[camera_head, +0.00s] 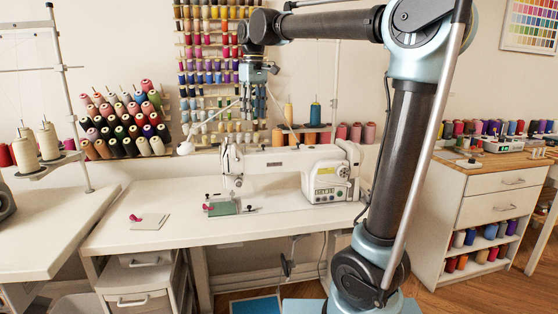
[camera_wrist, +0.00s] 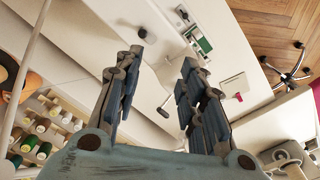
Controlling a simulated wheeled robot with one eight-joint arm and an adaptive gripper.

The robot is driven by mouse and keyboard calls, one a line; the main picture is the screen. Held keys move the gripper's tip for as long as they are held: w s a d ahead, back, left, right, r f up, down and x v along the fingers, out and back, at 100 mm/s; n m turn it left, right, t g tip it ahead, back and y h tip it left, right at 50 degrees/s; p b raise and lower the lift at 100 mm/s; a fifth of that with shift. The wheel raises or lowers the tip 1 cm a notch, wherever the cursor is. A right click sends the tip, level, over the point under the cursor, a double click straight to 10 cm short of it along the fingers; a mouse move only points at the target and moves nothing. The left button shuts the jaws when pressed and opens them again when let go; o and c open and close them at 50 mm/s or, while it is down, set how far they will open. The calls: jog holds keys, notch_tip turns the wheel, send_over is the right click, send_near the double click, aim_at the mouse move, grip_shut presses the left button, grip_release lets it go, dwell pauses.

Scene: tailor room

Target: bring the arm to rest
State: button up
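My arm rises on the right of the head view and bends over to the left. My gripper (camera_head: 258,108) hangs from its end, pointing down in front of the thread rack, above the sewing table. In the wrist view, the two fingers of my gripper (camera_wrist: 163,60) stand apart with nothing between them. The gripper is open and empty, clear of the table top. The white sewing machine (camera_head: 290,170) stands on the sewing table (camera_head: 150,237) below the gripper.
A green item (camera_head: 222,206) lies by the machine's needle end. A pale square pad (camera_head: 149,221) with a small pink piece lies to its left. Thread spools (camera_head: 125,125) fill a rack behind. A drawer cabinet (camera_head: 490,210) stands at the right.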

jog(key=s+d+f+m, duration=0.2)
jog(key=s+d+f, duration=0.2)
jog(key=d+f, duration=0.45)
jog(key=s+d+f+m, duration=0.2)
jog(key=s+d+f, duration=0.3)
jog(key=d, duration=0.6)
jog(key=s+d+f+m, duration=0.1)
jog(key=s+d+f, duration=0.2)
jog(key=f, duration=0.4)
jog(key=s+d+f+m+t, duration=0.1)
jog(key=s+d+f+m, duration=0.1)
jog(key=s+d+f, duration=0.2)
jog(key=s+d+f+m, duration=0.2)
jog(key=s+d+f, duration=0.2)
jog(key=s+f, duration=0.3)
notch_tip(320, 180, down, 3)
jog(key=shift+f+t, duration=0.2)
jog(key=shift+t, duration=0.2)
jog(key=shift+w+f, duration=0.2)
jog(key=shift+w, duration=0.3)
